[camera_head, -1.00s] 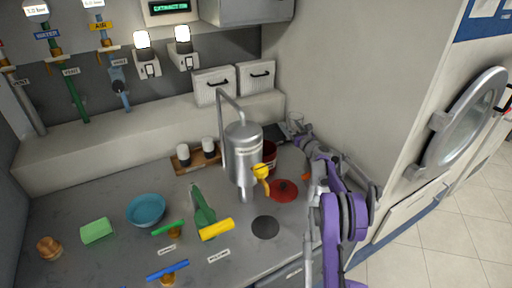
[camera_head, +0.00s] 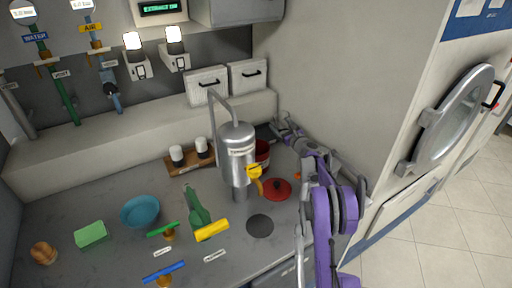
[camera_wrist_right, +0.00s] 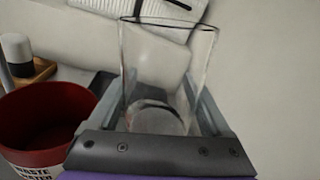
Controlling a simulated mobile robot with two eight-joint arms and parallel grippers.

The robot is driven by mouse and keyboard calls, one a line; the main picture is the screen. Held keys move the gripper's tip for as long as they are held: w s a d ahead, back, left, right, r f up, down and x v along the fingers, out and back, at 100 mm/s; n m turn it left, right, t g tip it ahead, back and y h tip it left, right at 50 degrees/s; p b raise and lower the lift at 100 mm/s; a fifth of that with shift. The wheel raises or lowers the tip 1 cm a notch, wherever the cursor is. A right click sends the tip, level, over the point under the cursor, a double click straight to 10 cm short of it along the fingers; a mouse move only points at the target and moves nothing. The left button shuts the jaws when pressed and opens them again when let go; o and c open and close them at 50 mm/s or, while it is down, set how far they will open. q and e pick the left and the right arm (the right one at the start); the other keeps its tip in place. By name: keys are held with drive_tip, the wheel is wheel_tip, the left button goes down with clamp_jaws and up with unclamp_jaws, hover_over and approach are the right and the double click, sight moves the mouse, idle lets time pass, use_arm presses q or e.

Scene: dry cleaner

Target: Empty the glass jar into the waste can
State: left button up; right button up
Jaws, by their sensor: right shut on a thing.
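The glass jar (camera_wrist_right: 165,75) is clear and stands between the fingers of my right gripper (camera_wrist_right: 163,115) in the right wrist view, its open rim at the top. My right gripper is shut on it. A greyish round patch shows low in the jar; I cannot tell whether it is contents or the base. The waste can (camera_wrist_right: 45,125) is red inside with a pale lettered label, left of the jar and apart from it. In the head view the can (camera_head: 263,152) is partly hidden behind the metal tank, and my right gripper (camera_head: 282,124) is behind it near the wall. My left gripper is out of view.
The metal tank (camera_head: 237,155) with a yellow tap stands in front of the can. A red lid (camera_head: 277,189) and a dark disc (camera_head: 260,225) lie on the counter. A blue bowl (camera_head: 140,211), green block (camera_head: 91,234) and brushes occupy the left. White-capped bottles (camera_head: 202,148) stand on a wooden rack.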

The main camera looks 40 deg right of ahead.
drive_tip(key=n, duration=0.2)
drive_tip(key=a+n+g+p, duration=0.1)
drive_tip(key=n, duration=0.2)
drive_tip(key=f+n, duration=0.1)
drive_tip(key=n, duration=0.2)
drive_tip(key=shift+w+a+f+h+p, duration=0.1)
drive_tip(key=shift+w+a+h+p, duration=0.2)
drive_tip(key=shift+h, duration=0.1)
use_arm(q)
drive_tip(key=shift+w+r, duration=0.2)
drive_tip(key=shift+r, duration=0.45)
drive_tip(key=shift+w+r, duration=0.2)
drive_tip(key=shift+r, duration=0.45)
use_arm(e)
drive_tip(key=shift+f+n+g+h, duration=0.3)
drive_tip(key=shift+f+n, duration=0.05)
drive_tip(key=shift+n, duration=0.75)
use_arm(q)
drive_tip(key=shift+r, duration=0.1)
use_arm(e)
drive_tip(key=shift+w+a+r, duration=0.15)
drive_tip(key=shift+a+r, duration=0.05)
drive_tip(key=shift+a, duration=0.15)
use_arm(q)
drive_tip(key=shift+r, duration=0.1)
use_arm(e)
drive_tip(key=shift+a+r+n, duration=0.15)
drive_tip(key=shift+n, duration=0.25)
